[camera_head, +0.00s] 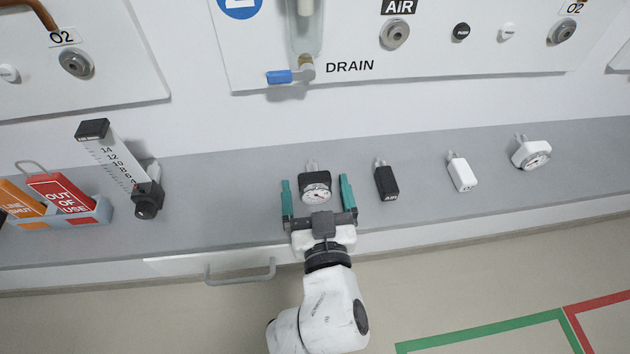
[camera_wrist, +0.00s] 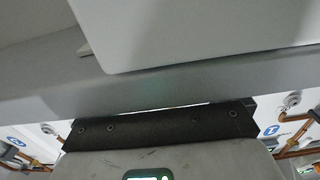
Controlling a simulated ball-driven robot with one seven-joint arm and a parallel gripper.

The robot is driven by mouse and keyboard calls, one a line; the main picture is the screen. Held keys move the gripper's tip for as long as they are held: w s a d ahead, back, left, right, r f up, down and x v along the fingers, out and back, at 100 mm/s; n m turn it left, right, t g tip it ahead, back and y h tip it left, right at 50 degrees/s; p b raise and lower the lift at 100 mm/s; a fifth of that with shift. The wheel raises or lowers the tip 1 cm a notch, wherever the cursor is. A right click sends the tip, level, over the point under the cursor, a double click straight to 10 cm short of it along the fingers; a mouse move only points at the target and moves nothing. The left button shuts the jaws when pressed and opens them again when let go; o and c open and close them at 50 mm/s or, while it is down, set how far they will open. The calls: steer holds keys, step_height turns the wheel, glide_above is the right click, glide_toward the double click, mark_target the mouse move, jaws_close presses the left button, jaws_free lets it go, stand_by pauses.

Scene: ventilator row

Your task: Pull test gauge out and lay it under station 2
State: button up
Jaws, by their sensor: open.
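A gauge (camera_head: 316,187) with a round white dial and a dark body lies on the grey shelf (camera_head: 240,205), its metal probe toward the wall. My gripper (camera_head: 316,181) is open, with one teal finger on each side of this gauge and a visible gap on both sides. A second gauge (camera_head: 532,153), with a white body, lies at the right end of the shelf. I cannot tell which one is the test gauge. Above my gripper is a wall panel (camera_head: 440,68) with a partly cut-off blue round sign (camera_head: 240,5), seemingly a 2. The wrist view shows neither gauge.
On the shelf, a black AIR plug (camera_head: 386,182) and a white plug (camera_head: 461,173) lie right of my gripper. The shelf between flowmeter and gripper is clear. A drawer handle (camera_head: 240,273) sits below.

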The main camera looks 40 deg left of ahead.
steer(key=p+v, duration=0.1)
steer(key=v, duration=0.8)
steer(key=shift+s, duration=0.1)
stand_by(0.3)
